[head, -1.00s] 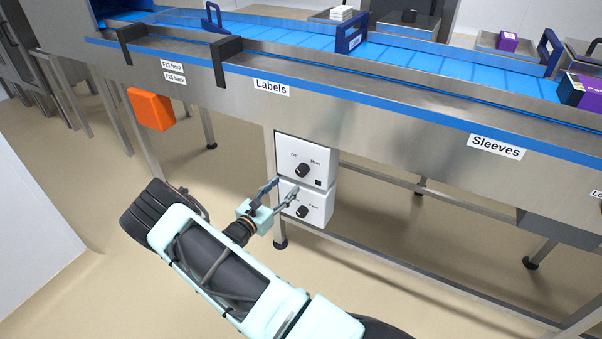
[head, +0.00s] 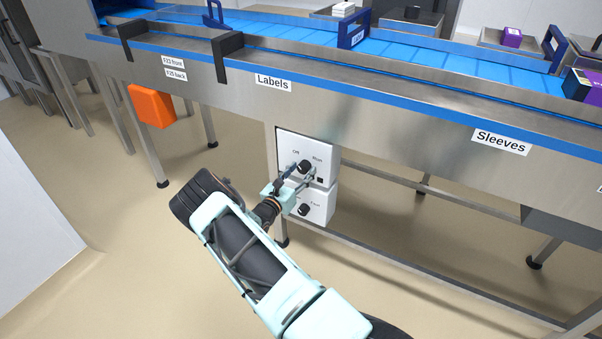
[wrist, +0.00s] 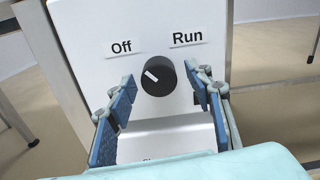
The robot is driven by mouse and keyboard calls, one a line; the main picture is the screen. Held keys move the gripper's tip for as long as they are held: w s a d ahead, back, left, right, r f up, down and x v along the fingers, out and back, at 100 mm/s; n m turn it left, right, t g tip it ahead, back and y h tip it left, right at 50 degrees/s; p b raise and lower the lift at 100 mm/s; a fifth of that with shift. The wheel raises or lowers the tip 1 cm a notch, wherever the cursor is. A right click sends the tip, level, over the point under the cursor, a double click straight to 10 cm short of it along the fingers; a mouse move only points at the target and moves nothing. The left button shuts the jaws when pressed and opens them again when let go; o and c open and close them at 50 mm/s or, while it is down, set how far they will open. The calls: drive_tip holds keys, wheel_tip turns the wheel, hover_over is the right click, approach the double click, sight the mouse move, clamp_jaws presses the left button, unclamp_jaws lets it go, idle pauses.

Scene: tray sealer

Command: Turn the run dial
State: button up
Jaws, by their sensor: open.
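The run dial (wrist: 158,76) is a black round knob on a white box (head: 322,152) under the conveyor. In the wrist view, its pale mark points up and left, toward the "Off" label (wrist: 121,47); the "Run" label (wrist: 188,38) is at upper right. The dial also shows in the head view (head: 305,166). My gripper (wrist: 166,98) is open and empty. Its blue-padded fingers are spread left and right of the dial, with the tips around the dial's lower edge. I see no contact with the dial.
A second white box with another black dial (head: 304,210) sits directly below. The conveyor's metal side (head: 380,118) overhangs the boxes. An orange box (head: 151,105) hangs at left. Table legs stand near; the floor in front is clear.

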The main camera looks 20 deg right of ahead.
drive_tip(key=c, duration=1.2)
drive_tip(key=shift+o, duration=0.2)
